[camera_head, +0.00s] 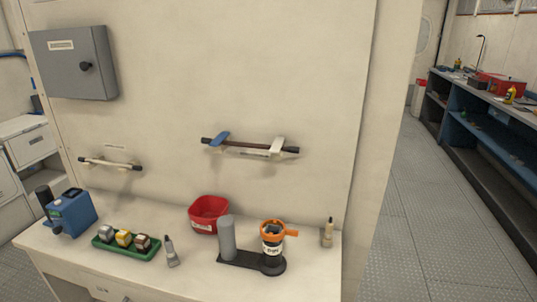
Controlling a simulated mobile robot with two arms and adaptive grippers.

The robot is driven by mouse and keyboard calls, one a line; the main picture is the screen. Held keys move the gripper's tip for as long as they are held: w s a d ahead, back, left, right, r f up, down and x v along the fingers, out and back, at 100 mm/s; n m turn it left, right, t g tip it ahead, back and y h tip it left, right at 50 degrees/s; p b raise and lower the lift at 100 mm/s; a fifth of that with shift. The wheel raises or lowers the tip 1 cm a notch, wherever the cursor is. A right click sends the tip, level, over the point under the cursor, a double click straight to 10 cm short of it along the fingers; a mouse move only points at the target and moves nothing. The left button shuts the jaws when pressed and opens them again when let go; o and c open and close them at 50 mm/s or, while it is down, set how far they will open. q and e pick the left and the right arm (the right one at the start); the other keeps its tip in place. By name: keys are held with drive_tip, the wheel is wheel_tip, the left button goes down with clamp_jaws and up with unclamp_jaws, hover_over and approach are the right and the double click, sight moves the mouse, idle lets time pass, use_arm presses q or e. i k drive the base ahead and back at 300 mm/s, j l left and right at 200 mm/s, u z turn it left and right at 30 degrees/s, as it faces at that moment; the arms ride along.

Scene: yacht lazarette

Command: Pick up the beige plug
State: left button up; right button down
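No object in the camera_head view can be clearly identified as the beige plug. A small beige, bottle-like item (327,235) stands upright at the right end of the white counter (195,262). A green tray (125,250) at the left holds small block-like pieces: a greyish one (106,233), a yellow one (123,238) and a brownish one (142,242). They are too small to make out well. A red bin (208,214) stands at the back middle, its inside mostly hidden. Neither of my grippers is in view.
A blue device (72,213) stands at the counter's left end. A small tube (171,251) stands beside the tray. A grey cylinder (227,238) and an orange-rimmed holder (272,234) share a black base. A rod (250,147) with blue and cream clips is on the wall.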

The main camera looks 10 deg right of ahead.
sight(327, 241)
drive_tip(key=l+u, duration=0.35)
drive_tip(key=l, duration=0.2)
drive_tip(key=k+l+u, duration=0.1)
drive_tip(key=l+u, duration=0.2)
drive_tip(key=l, duration=0.3)
drive_tip(key=k+l+u, duration=0.15)
drive_tip(key=l+u, duration=0.2)
drive_tip(key=l, duration=0.2)
